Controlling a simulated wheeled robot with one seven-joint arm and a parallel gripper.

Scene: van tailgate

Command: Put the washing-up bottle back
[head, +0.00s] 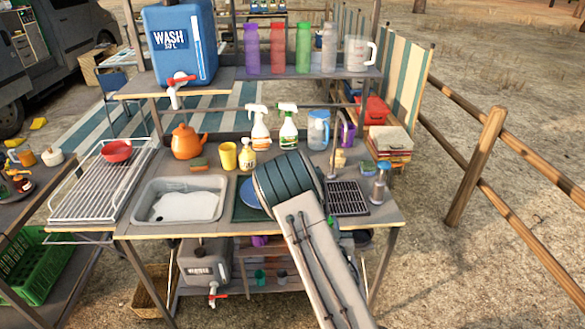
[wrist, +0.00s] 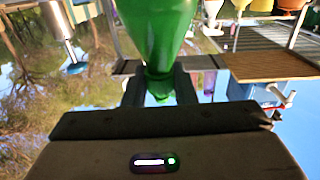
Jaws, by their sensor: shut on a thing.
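A green bottle (wrist: 158,35), which I take to be the washing-up bottle, fills the upper middle of the wrist view. That view is upside down, so the bottle stands about upright. My gripper (wrist: 160,84) is shut on its narrow neck, one finger on each side. In the head view my arm hides the gripper and most or all of the bottle. A small green patch (head: 333,222) shows beside my arm; I cannot tell whether it is the bottle. I cannot see whether the bottle's base touches anything.
The sink counter holds a grey basin (head: 180,201), a yellow cup (head: 228,156), spray bottles (head: 288,127), a drain grid (head: 346,198) and a metal dispenser (head: 379,184). A shelf above bears a blue water container (head: 180,45) and several coloured bottles. A dish rack (head: 100,190) stands left.

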